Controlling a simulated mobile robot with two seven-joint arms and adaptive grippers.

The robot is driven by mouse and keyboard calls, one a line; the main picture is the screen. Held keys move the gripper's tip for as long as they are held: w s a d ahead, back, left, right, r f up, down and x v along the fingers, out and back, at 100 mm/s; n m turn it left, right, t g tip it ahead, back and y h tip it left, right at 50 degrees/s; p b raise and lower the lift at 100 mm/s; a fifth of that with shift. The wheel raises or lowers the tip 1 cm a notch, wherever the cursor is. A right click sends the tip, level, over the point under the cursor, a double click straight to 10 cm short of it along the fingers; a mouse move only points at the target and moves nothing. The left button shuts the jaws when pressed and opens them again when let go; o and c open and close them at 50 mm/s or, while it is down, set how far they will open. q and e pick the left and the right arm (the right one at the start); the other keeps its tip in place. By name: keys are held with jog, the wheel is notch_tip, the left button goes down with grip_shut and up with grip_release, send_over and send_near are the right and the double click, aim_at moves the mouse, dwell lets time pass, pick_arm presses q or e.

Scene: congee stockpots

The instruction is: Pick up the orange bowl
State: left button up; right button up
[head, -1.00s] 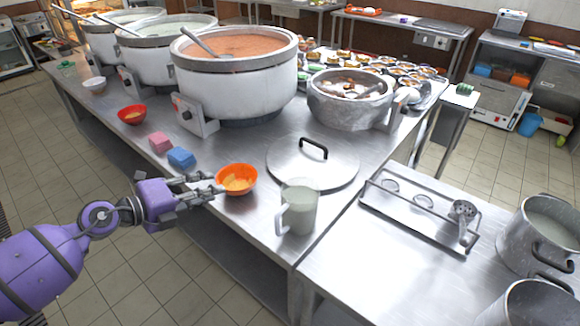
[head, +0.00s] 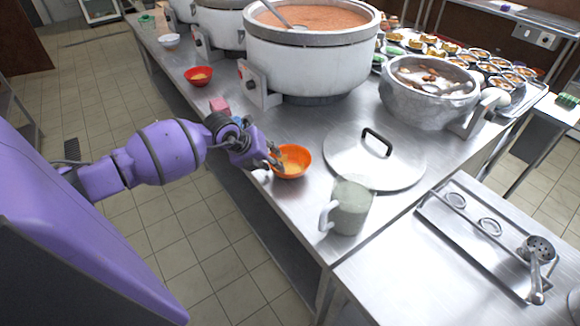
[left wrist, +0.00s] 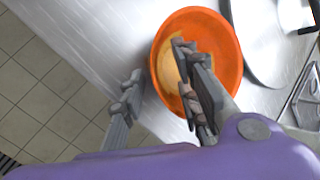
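The orange bowl (head: 291,162) sits upright near the table's front edge in the head view, with some yellowish food in it. In the left wrist view the orange bowl (left wrist: 225,50) lies under my left gripper (left wrist: 152,75), which is open. One finger reaches over the inside of the bowl and the other is outside, to the left of its rim. Whether a finger touches the bowl I cannot tell. In the head view my left gripper (head: 275,157) is at the bowl's left side. My right gripper is not in view.
A pot lid (head: 375,156) lies behind the bowl to the right, and a cloudy pitcher (head: 350,205) stands to its right. A red bowl (head: 199,76), a pink block (head: 219,105) and a large soup pot (head: 312,62) are farther back.

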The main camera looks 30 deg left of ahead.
pick_arm(q)
jog(key=shift+w+d+f, duration=0.2)
jog(key=shift+w+f, duration=0.2)
jog(key=shift+f, duration=0.2)
grip_shut()
jog(key=shift+r, duration=0.15)
jog(key=shift+r, duration=0.25)
notch_tip(320, 180, up, 2)
jog(key=shift+r, duration=0.15)
jog(key=s+d+r, duration=0.6)
jog(key=s+r, duration=0.4)
jog(key=s, duration=0.2)
jog(key=shift+s+d+p, duration=0.15)
jog(key=shift+d+p, duration=0.15)
jog(key=shift+p, duration=0.15)
